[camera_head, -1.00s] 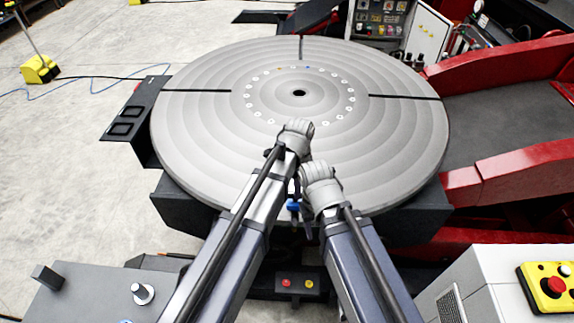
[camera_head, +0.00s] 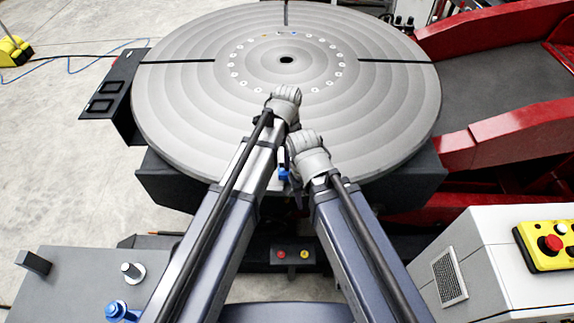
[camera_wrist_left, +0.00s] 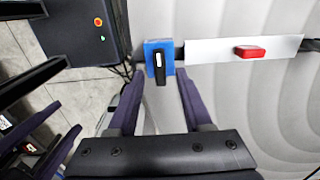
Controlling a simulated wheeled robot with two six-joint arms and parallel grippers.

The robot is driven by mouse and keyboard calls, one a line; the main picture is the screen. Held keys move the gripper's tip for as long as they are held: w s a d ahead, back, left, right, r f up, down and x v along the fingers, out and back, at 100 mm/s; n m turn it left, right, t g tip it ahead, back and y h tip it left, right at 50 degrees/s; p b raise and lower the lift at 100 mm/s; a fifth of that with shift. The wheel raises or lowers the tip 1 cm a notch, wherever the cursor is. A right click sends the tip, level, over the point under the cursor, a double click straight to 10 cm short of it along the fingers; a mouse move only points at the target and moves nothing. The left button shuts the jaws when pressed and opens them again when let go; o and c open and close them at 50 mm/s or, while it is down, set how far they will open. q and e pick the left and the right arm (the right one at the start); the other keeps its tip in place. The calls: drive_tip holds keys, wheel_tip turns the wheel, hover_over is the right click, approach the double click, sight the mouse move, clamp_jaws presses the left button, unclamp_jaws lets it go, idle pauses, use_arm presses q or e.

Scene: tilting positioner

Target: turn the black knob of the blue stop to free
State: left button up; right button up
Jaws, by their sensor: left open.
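In the left wrist view the blue stop (camera_wrist_left: 152,49) is a small block at the left end of a pale bar. Its black knob (camera_wrist_left: 160,70) is long and narrow and lies up and down in the picture. My left gripper (camera_wrist_left: 155,82) is open, its two dark purple fingers on either side below the knob, with nothing between them that I can see held. In the head view a small blue part (camera_head: 283,174) shows between my two arms, at the turntable's near edge; the arms hide most of that spot. My right gripper's fingers are hidden in the head view.
The large grey round turntable (camera_head: 190,110) fills the middle. A red lever (camera_wrist_left: 249,51) sits on the pale bar (camera_wrist_left: 210,50). A dark box with buttons (camera_wrist_left: 85,30) is at the left. A grey cabinet (camera_head: 75,285) stands front left and a pale cabinet (camera_head: 455,265) front right.

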sight(282, 174)
use_arm(q)
drive_tip(key=shift+f+b, duration=0.95)
drive_tip(key=shift+f, duration=0.5)
use_arm(e)
wheel_tip(282, 174, down, 3)
drive_tip(key=shift+r, duration=0.1)
use_arm(q)
drive_tip(key=shift+c, duration=0.3)
clamp_jaws()
